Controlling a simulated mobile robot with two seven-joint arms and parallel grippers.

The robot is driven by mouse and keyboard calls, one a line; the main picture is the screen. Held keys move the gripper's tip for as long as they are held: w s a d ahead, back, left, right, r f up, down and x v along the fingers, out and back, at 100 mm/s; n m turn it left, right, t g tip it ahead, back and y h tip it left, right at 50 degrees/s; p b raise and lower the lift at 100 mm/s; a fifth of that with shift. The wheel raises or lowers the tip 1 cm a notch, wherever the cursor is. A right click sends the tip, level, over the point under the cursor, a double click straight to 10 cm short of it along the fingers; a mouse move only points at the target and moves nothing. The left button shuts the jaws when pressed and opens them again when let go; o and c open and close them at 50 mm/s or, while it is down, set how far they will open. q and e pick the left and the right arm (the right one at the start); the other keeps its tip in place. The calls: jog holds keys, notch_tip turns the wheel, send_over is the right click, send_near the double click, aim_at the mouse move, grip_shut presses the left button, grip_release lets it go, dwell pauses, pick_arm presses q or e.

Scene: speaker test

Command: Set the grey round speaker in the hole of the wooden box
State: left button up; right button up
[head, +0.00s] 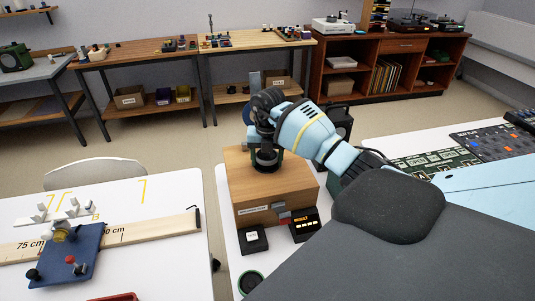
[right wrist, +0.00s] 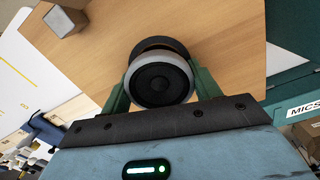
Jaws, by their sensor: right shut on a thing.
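The wooden box (head: 250,195) stands on the white table in front of me. Its wooden top (right wrist: 215,45) fills much of the right wrist view. My right gripper (head: 266,158) is above the box top, pointing down. In the right wrist view its green fingers (right wrist: 160,88) are shut on the grey round speaker (right wrist: 160,80), which has a pale grey rim and a dark cone. A dark round edge shows just beyond the speaker; I cannot tell whether it is the hole or part of the speaker. My left gripper is in neither view.
A small black box with a white label (head: 253,239) and a RESULT display box (head: 304,225) stand before the wooden box. A green-ringed round thing (head: 250,281) lies nearer. A gap separates this table from the left one, which bears a ruler board (head: 150,229) and blue plate.

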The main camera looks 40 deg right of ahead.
aim_at(266, 168)
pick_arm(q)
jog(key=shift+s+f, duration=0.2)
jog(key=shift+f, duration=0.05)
pick_arm(e)
jog(key=f, duration=0.3)
jog(key=shift+s+a+g, duration=0.3)
jog(key=shift+s+a, duration=0.05)
jog(key=shift+s, duration=0.05)
jog(key=o, duration=1.3)
jog(key=shift+w+a, duration=0.15)
jog(key=shift+w, duration=0.05)
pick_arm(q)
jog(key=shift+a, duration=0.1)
pick_arm(e)
jog(key=shift+s, duration=0.1)
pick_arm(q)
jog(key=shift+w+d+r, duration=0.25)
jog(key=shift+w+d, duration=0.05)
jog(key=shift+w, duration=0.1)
pick_arm(e)
jog(key=r, duration=1)
jog(key=shift+w+r, duration=0.4)
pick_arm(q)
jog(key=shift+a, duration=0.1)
